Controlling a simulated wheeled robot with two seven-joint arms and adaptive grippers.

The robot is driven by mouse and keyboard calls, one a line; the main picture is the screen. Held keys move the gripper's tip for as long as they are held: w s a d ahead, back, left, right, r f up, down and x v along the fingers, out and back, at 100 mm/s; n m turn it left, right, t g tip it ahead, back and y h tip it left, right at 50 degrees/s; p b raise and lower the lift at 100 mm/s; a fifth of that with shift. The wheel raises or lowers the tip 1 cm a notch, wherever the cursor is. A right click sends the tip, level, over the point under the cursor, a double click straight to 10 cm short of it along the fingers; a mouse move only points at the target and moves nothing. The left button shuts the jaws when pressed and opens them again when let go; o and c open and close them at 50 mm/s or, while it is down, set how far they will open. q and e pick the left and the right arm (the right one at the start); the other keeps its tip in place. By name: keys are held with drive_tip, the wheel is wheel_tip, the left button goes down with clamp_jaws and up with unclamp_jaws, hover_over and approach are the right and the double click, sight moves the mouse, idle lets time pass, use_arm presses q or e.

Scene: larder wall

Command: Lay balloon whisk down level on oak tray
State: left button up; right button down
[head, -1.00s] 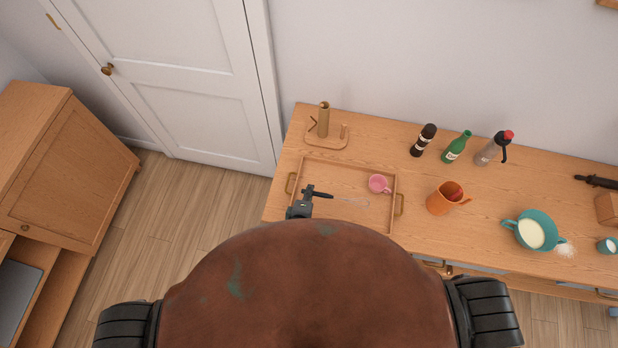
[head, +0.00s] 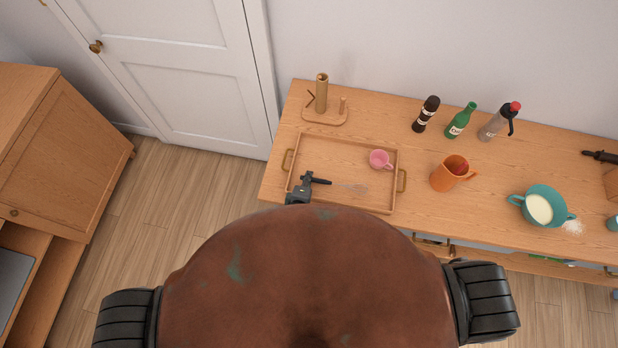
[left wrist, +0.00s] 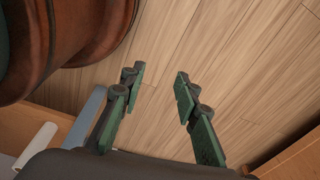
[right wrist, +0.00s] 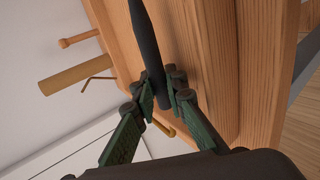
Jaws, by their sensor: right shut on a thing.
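The balloon whisk has a black handle (head: 321,181) and thin wire loops (head: 352,188) pointing right. It is over the front half of the oak tray (head: 345,140), roughly level. I cannot tell whether it touches the tray floor. My right gripper (head: 307,181) is shut on the handle at the tray's left front part. In the right wrist view the fingers (right wrist: 163,92) close around the dark handle (right wrist: 147,40); the wires are out of frame. My left gripper (left wrist: 157,78) is open and empty above the floor in the left wrist view.
A pink cup (head: 380,159) stands in the tray's right back part. A wooden holder (head: 324,110) stands behind the tray. An orange jug (head: 450,174), dark mill (head: 426,114), green bottle (head: 460,121) and teal bowl (head: 541,205) are to the right.

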drive_tip(key=shift+s, duration=0.15)
drive_tip(key=c, duration=2.3)
unclamp_jaws()
drive_tip(key=shift+r, duration=0.1)
drive_tip(key=o, duration=0.4)
drive_tip(key=shift+c, duration=0.2)
drive_tip(key=shift+o, duration=0.3)
use_arm(q)
drive_tip(key=shift+s+d, duration=0.1)
drive_tip(key=shift+s, duration=0.1)
use_arm(e)
drive_tip(key=shift+f, duration=0.2)
use_arm(q)
drive_tip(key=shift+s, duration=0.1)
use_arm(e)
drive_tip(key=shift+s, duration=0.1)
